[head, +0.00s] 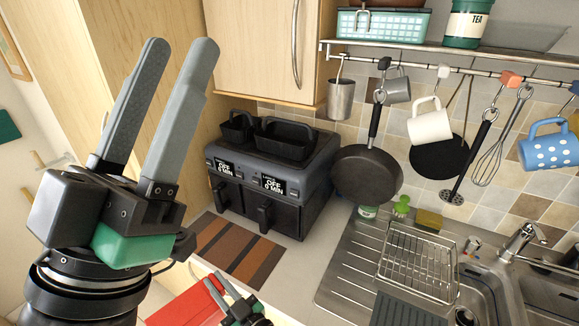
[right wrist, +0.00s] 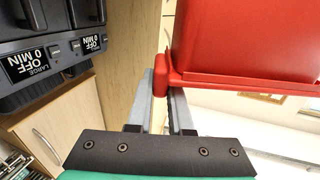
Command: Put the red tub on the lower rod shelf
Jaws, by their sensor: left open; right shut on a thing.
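The red tub (head: 188,306) is at the bottom edge of the head view, partly cut off, in front of the counter. My right gripper (head: 216,281) is shut on its edge. In the right wrist view the red tub (right wrist: 245,45) fills the upper right, and the fingers (right wrist: 162,88) clasp a small tab at its rim. My left gripper (head: 179,43) is raised at the left of the head view, open and empty. The rod shelf (head: 400,47) runs along the wall at upper right, with a hook rod beneath it.
On the shelf stand a teal basket (head: 405,24), a green TEA tin (head: 467,23) and a grey tray (head: 525,37). Mugs, pans and utensils hang below. A black air fryer (head: 275,175) stands on the counter behind the tub. A dish rack (head: 415,262) stands by the sink.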

